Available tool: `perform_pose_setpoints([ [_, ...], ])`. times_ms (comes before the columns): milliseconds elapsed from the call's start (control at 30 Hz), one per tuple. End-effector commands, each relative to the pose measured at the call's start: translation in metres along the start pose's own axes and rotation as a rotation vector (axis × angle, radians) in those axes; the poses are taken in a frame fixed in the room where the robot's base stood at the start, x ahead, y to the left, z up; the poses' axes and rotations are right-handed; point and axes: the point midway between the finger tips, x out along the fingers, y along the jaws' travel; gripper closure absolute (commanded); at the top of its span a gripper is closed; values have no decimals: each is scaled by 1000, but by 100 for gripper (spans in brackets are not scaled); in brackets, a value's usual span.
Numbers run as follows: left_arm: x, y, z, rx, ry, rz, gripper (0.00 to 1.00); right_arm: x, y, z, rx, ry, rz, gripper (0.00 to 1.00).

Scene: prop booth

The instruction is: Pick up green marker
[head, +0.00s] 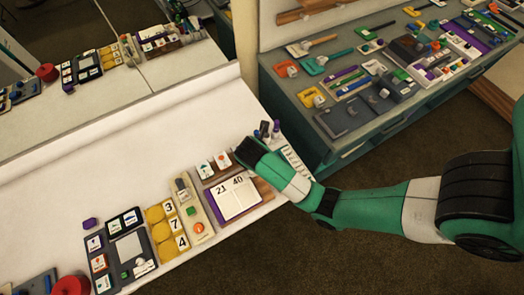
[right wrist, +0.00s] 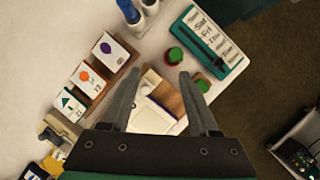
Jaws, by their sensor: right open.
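My right gripper (head: 247,152) hangs over the white table, just above the open number book (head: 236,197). In the right wrist view its two fingers (right wrist: 161,73) are apart with nothing held between them. A short piece with a green top and red side (right wrist: 175,56) stands just past the right fingertip. A second green-topped piece (right wrist: 201,86) is beside the right finger, partly hidden by it. I cannot tell which of these is the green marker. A blue-capped marker (right wrist: 128,10) stands at the top. My left gripper is out of view.
A row of picture cards (right wrist: 88,77) stands left of the fingers, and a teal-framed list board (right wrist: 213,42) lies to the right. Number tiles (head: 167,226) lie left of the book. A teal cabinet (head: 345,150) is beyond the table edge. The table's left-middle is clear.

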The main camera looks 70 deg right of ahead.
Motion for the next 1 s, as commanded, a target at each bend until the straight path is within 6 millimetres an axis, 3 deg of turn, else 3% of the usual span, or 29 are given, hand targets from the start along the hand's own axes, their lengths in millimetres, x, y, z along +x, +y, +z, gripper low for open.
perform_pose_setpoints([
  [33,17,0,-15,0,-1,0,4,-11,-13,7,-3,1,-36,39],
  [100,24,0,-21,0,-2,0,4,-12,-24,9,-4,2,-59,39],
  [367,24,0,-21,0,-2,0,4,-8,-28,12,2,1,-69,39],
  [700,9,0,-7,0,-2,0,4,49,-31,12,3,0,-68,39],
  [900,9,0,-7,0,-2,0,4,54,-31,13,2,0,-65,39],
  [1000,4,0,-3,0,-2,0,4,67,-31,13,3,0,-67,39],
])
